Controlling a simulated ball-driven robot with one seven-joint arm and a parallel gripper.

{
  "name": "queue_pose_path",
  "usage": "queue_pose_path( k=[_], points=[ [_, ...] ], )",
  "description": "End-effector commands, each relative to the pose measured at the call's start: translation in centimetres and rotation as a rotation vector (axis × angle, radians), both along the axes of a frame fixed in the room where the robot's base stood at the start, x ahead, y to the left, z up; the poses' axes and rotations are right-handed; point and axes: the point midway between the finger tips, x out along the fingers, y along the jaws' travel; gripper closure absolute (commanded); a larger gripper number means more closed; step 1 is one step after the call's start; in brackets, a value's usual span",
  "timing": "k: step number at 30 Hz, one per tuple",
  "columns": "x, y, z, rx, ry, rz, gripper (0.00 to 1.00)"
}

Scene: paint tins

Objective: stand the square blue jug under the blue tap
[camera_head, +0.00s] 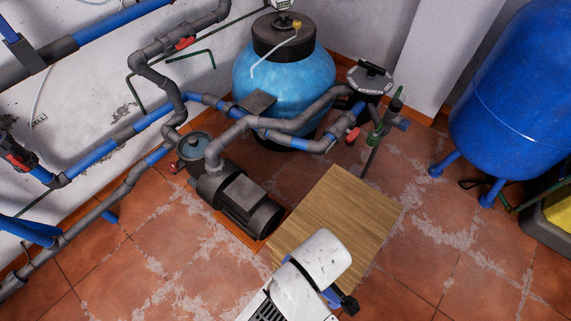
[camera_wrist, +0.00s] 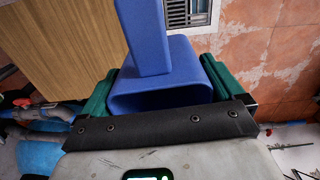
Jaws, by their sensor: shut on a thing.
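The square blue jug (camera_wrist: 165,95) is in my gripper (camera_wrist: 162,85), between two green finger pads that press on its sides. In the wrist view a flat blue upright part of it rises towards the top edge. In the head view my white arm hides most of the gripper, and only a small blue patch shows beside it; I cannot tell whether this is the jug. A green fitting with a small blue part (camera_head: 402,124) stands on the pipe right of the blue tank; I cannot tell for sure whether it is the blue tap.
A wooden-topped block (camera_head: 350,215) stands right of the dark pump (camera_head: 238,203). A light-blue tank (camera_head: 285,80) and grey pipes lie behind. A large blue tank (camera_head: 515,95) stands at the right. Tiled floor (camera_head: 440,240) is clear between the block and that tank.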

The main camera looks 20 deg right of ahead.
Motion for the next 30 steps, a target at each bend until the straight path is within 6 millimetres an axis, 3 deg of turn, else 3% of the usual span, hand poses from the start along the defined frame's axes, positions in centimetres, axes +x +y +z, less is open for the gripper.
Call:
queue_pose_path(
  k=[4,7,15,21,30],
  points=[
    [0.3,-0.1,0.2,-0.002,-0.001,-0.008,0.41],
    [1.9,-1.0,0.7,-0.01,-0.005,-0.066,0.41],
    [10.0,-6.0,3.3,-0.023,-0.01,-0.411,0.41],
    [14.1,-8.8,5.0,-0.008,-0.005,-0.616,0.41],
    [15.2,-9.7,5.3,0.001,0.0,-0.683,0.41]
  ],
)
